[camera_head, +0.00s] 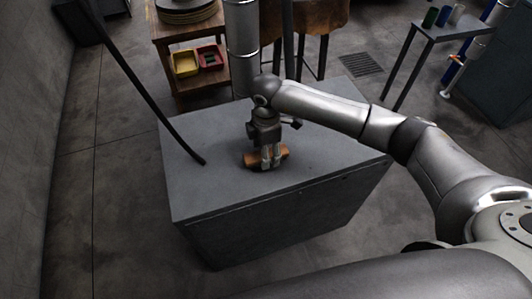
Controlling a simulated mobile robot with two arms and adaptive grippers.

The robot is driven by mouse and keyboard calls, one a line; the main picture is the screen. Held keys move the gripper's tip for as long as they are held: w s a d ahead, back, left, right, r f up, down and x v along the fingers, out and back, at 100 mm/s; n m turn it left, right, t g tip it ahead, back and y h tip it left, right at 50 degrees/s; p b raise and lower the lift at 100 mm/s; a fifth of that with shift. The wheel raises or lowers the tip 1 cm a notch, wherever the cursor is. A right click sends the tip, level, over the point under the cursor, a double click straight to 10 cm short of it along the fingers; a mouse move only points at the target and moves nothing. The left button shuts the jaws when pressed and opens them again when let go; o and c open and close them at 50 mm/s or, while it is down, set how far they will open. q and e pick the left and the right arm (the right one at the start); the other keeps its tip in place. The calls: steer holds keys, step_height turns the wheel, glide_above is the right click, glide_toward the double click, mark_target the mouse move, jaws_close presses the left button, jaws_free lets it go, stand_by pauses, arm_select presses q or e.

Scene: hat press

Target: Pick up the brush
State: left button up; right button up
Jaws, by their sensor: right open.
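The brush (251,160) looks like a short orange-brown piece lying on the grey top of the cabinet (215,188). My right gripper (271,163) points down at it, with its fingertips around or just in front of the brush's middle. The gripper is open, and its fingers hide part of the brush. I cannot tell whether the fingers touch it. My left gripper is not in view.
A black rod (150,98) slants down to the cabinet top left of the gripper. A metal post (242,50) stands behind. A wooden shelf (190,30) holds yellow and red bins. A small table (440,27) stands at the back right.

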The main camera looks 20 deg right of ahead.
steer(key=shift+f, duration=1)
steer(key=shift+c, duration=0.2)
steer(key=c, duration=1.1)
steer(key=shift+r, duration=0.15)
steer(key=shift+r, duration=0.5)
steer(key=s+d+r+b, duration=0.3)
steer(key=s+d+r, duration=0.1)
steer(key=s+r, duration=0.7)
steer(key=shift+s+d+r, duration=0.15)
steer(key=shift+s+r, duration=0.25)
steer(key=shift+s, duration=0.8)
